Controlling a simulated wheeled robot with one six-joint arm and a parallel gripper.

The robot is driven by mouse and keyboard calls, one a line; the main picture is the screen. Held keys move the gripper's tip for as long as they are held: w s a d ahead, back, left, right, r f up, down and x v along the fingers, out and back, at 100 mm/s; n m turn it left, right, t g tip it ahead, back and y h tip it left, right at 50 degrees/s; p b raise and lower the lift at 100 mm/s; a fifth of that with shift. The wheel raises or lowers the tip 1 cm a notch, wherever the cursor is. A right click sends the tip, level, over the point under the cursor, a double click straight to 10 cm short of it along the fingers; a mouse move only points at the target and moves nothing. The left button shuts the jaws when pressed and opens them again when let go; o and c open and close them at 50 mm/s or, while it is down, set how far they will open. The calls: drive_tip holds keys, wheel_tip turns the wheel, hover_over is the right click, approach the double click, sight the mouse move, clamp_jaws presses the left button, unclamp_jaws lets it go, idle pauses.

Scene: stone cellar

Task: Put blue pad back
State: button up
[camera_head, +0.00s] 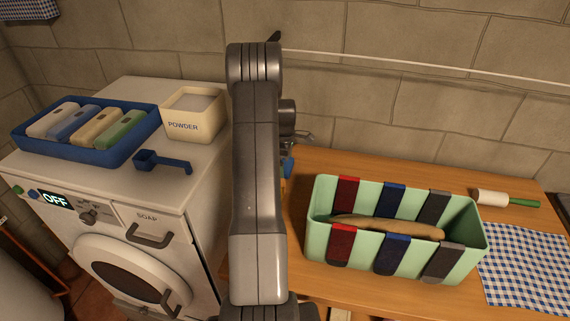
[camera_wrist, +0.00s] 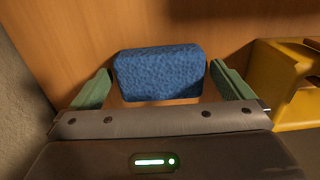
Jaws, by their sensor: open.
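A blue textured pad (camera_wrist: 160,73) lies in the wrist view against a wooden surface, between my two green fingertips with a gap on each side. My gripper (camera_wrist: 163,86) is open and holds nothing. In the head view my arm hides most of the gripper; a small blue bit (camera_head: 288,167), probably the pad, shows at the arm's right edge. A mint green bin (camera_head: 322,215) stands on the wooden table, with red, dark blue (camera_head: 390,253) and grey bands over its long walls. A long tan item (camera_head: 385,228) lies inside it.
The wooden table (camera_head: 350,167) also bears a white roller with a green handle (camera_head: 507,198) and a checked cloth (camera_head: 525,268). Left stands a washing machine (camera_head: 150,215) with a blue tray (camera_head: 85,157), powder box (camera_head: 194,112) and scoop (camera_head: 162,162). A yellow object (camera_wrist: 285,85) is right of the gripper.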

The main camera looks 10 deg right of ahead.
wheel_tip(320, 180, up, 12)
drive_tip(key=b, duration=0.2)
drive_tip(key=shift+f, duration=0.15)
idle(2.2)
